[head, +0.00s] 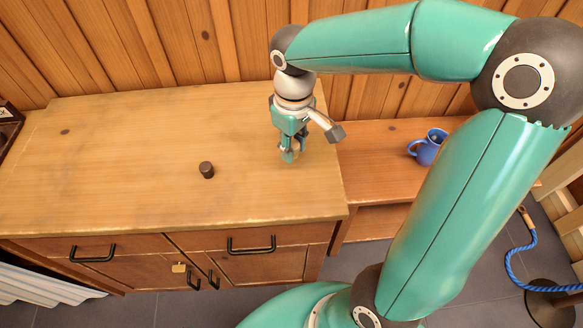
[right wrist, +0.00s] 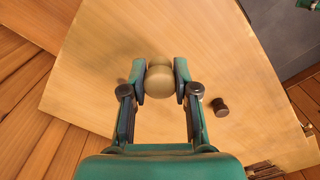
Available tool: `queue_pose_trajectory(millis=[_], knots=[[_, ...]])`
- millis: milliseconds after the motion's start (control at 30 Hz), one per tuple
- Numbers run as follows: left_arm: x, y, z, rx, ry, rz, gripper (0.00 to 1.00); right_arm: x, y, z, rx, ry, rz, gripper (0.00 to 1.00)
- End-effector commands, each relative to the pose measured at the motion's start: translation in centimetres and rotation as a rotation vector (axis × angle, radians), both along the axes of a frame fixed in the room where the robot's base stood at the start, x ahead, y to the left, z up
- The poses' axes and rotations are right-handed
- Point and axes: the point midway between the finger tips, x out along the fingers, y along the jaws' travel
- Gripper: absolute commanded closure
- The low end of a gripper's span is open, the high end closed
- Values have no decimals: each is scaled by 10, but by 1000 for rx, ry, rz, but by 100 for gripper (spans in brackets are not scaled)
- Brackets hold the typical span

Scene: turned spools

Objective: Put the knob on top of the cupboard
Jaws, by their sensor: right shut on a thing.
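My right gripper (head: 289,156) points down over the right part of the cupboard top (head: 120,150). In the right wrist view, its two fingers (right wrist: 160,78) are shut on a pale wooden rounded piece (right wrist: 160,84), which looks like the knob. In the head view the fingers mostly hide this piece. I cannot tell whether it touches the cupboard top. A small dark brown turned piece (head: 207,170) stands on the cupboard top to the left of the gripper, apart from it; it also shows in the right wrist view (right wrist: 220,107). My left gripper is not in view.
A lower wooden bench (head: 375,150) with a blue mug (head: 428,147) stands to the right of the cupboard. A plank wall (head: 200,40) rises behind. The left part of the cupboard top is mostly clear.

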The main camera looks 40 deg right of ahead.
Motion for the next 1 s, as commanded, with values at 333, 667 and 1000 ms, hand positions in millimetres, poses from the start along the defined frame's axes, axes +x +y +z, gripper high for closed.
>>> queue_pose_trajectory(millis=[333, 667, 1000], knots=[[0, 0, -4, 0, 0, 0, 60, 0, 0, -42, -1, 1, 0, 87], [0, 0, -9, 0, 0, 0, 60, 0, 0, -80, -1, 1, 1, 87], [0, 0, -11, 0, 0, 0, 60, 1, 0, -84, -1, -1, 2, 87]])
